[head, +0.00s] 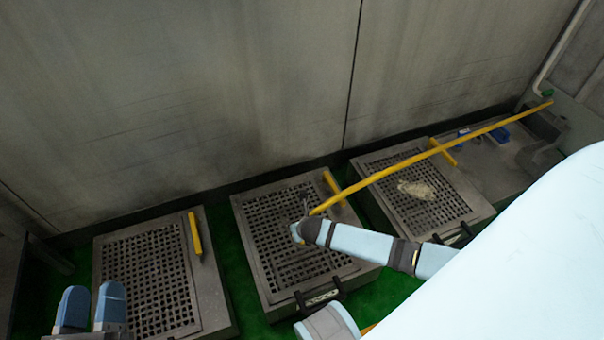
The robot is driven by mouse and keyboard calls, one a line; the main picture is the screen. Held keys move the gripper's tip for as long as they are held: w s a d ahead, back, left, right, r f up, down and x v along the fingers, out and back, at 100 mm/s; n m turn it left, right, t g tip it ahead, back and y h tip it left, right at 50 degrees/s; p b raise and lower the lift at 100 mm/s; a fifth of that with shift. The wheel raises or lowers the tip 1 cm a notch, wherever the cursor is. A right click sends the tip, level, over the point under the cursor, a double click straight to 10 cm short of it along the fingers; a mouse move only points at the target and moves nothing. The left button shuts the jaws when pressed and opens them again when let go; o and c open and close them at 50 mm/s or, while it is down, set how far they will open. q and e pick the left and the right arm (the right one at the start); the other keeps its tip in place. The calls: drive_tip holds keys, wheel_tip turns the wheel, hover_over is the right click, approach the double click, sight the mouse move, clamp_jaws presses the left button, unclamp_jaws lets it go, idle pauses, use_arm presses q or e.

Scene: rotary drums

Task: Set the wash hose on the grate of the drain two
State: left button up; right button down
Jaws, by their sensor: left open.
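The wash hose (380,177) is a thin yellow line from the wall at far right, over the right drain, to the middle drain. The middle of the three drains (254,243) is a grey box with a square-holed grate (272,240). The hose's near end meets the tip of a light-blue and grey arm (345,238), which looks like my right arm, over this grate. The fingers there are too small to read, and I cannot tell whether the end touches the grate. My left gripper (93,312) is open and empty at bottom left, before the left drain (216,295).
The right drain (378,200) has a pale patch (416,189) on its grate. Yellow bars (195,233) sit on the drains. Green floor (225,250) lies between them. A tall grey wall (180,90) stands behind. Blue items (499,134) lie at far right.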

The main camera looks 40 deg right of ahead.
wheel_tip(320, 180, down, 4)
drive_tip(key=shift+f+b, duration=0.15)
drive_tip(key=shift+b, duration=0.85)
use_arm(q)
wheel_tip(320, 180, down, 3)
drive_tip(key=shift+w+d+r+g, duration=0.1)
drive_tip(key=shift+d+g, duration=0.05)
drive_tip(key=shift+g, duration=0.45)
use_arm(e)
drive_tip(key=c, duration=0.8)
unclamp_jaws()
drive_tip(key=shift+f, duration=0.1)
use_arm(q)
wheel_tip(320, 180, up, 4)
drive_tip(key=t+p, duration=0.1)
drive_tip(key=p, duration=0.3)
drive_tip(key=f, duration=0.1)
drive_tip(key=a+f+g+y+p, duration=0.1)
drive_tip(key=f, duration=0.1)
drive_tip(key=a+f+y, duration=0.1)
drive_tip(key=f, duration=0.1)
drive_tip(key=shift+f+g+p, duration=0.2)
drive_tip(key=shift+g+p, duration=0.15)
drive_tip(key=shift+g, duration=0.05)
use_arm(e)
drive_tip(key=v, duration=1.2)
